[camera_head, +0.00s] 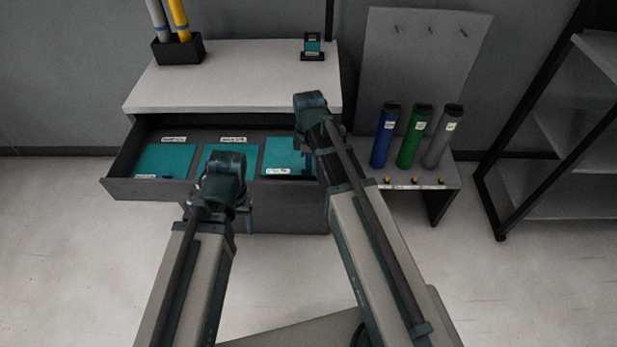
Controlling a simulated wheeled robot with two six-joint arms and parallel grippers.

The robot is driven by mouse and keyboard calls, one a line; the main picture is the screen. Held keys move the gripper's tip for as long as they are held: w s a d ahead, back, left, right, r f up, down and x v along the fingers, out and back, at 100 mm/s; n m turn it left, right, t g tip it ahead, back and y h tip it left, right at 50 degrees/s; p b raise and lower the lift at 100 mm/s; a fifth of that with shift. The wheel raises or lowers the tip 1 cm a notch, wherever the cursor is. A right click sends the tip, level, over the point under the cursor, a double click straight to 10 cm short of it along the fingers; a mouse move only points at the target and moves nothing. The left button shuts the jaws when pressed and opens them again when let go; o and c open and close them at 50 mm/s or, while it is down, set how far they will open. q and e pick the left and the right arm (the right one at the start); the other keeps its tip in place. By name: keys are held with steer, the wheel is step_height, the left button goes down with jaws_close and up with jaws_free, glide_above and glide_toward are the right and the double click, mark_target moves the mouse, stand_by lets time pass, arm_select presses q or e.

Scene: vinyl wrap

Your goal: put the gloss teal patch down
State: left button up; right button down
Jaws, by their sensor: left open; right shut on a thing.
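Three teal patches show in the open drawer (118,182): a left patch (165,159), a middle patch (212,157) and a right patch (283,153). Their labels are too small to read, so I cannot tell by name which is gloss. My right gripper (306,168) is at the right patch and appears shut on its right side; its fingers are partly hidden by my arm. I cannot tell whether this patch touches the drawer floor. My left gripper (247,220) is open and empty in front of the drawer; my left wrist hides part of the middle patch.
The white cabinet top (225,85) bears a black holder (180,48) with rolls and a small stand (313,47) with a teal sample. Blue (384,138), green (414,138) and grey (441,138) tubes stand on a side bench right. A shelf rack (560,130) stands far right.

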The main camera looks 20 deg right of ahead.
steer(key=shift+f+b, duration=1.8)
steer(key=shift+b, duration=0.05)
steer(key=shift+f, duration=0.1)
steer(key=shift+f, duration=0.15)
steer(key=c, duration=1)
jaws_free()
steer(key=shift+c, duration=0.2)
steer(key=shift+r, duration=0.25)
